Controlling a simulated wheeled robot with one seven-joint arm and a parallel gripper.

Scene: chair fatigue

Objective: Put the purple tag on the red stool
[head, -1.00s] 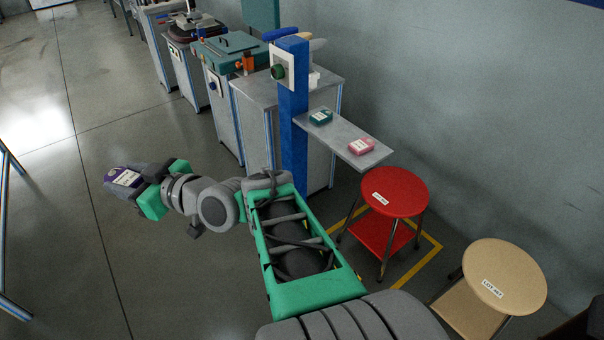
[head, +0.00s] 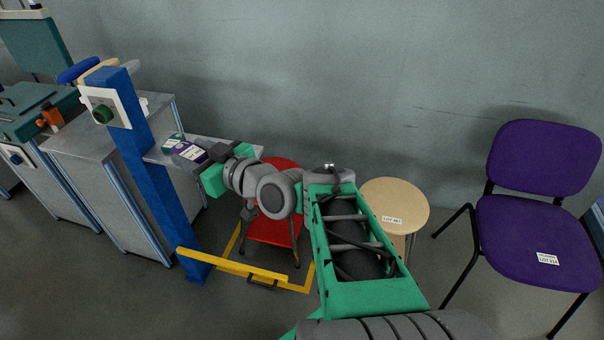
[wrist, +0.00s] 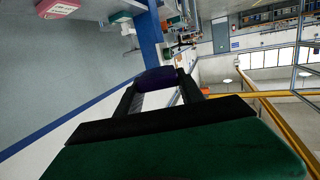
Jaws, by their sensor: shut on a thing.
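The purple tag (head: 188,152), a small block with a white label, is held at the end of my arm. My gripper (head: 204,158) is shut on it; in the wrist view the tag (wrist: 158,76) sits between the two dark fingertips (wrist: 157,88). In the head view, the gripper and tag overlap the grey shelf on the blue post; I cannot tell their height above it. The red stool (head: 282,163) stands right of the gripper, behind my arm, which hides much of its seat. Its lower red shelf (head: 270,232) shows below.
A yellow bar (head: 225,265) with a dark handle is in front of the red stool. The blue post (head: 150,180) carries the grey shelf (head: 235,150). A teal tag (head: 172,141) and, in the wrist view, a pink tag (wrist: 58,8) are nearby. A beige stool (head: 405,198) and purple chair (head: 535,225) stand right.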

